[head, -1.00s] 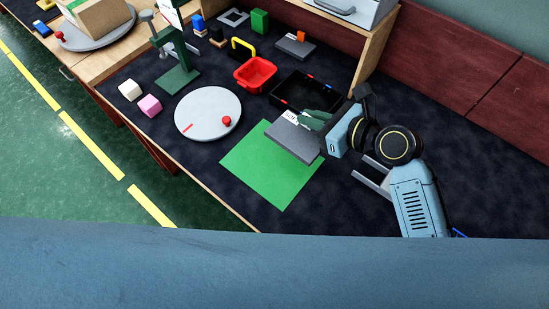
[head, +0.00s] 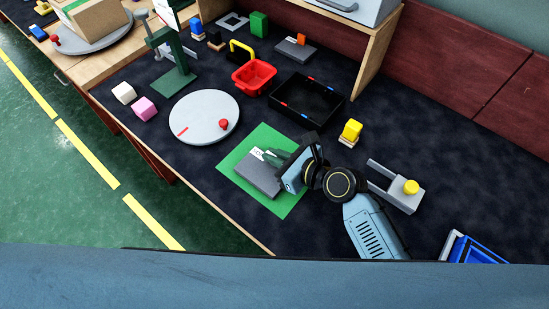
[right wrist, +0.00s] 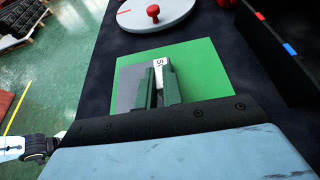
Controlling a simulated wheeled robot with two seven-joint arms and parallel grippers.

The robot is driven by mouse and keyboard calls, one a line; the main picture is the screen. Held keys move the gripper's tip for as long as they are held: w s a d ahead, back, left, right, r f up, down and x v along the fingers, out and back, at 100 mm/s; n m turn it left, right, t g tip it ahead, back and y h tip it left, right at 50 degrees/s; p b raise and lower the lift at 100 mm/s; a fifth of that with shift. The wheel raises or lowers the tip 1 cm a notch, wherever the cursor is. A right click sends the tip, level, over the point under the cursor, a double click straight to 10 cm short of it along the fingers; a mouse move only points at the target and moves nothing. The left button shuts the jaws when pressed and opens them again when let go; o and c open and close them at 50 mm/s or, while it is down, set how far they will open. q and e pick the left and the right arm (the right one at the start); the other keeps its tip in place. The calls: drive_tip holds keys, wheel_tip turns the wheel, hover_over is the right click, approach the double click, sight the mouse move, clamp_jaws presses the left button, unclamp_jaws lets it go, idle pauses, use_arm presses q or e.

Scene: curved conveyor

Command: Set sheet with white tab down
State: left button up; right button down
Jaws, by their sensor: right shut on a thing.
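The grey sheet (head: 254,176) has a white tab (head: 257,153) at its upper edge in the head view. It is over the green mat (head: 286,206), and I cannot tell whether it touches the mat. My right gripper (head: 275,157) is shut on the sheet at the tab side. In the right wrist view the dark green fingers (right wrist: 157,84) cover part of the sheet (right wrist: 131,86), and the tab (right wrist: 159,62) shows beside them with dark marks on it.
A round grey turntable (head: 204,117) with a red knob stands left of the mat. A black tray (head: 306,101) and a red basket (head: 254,77) are behind. A yellow block (head: 351,130) and a grey fork-shaped piece (head: 403,194) lie to the right.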

drive_tip(key=shift+f, duration=0.15)
use_arm(q)
drive_tip(key=shift+s+a+f, duration=0.1)
drive_tip(key=shift+a, duration=0.55)
use_arm(e)
drive_tip(key=shift+f, duration=0.1)
drive_tip(key=c, duration=1.5)
unclamp_jaws()
drive_tip(key=shift+c, duration=0.2)
use_arm(q)
drive_tip(key=shift+w+d, duration=0.2)
drive_tip(key=shift+d, duration=0.1)
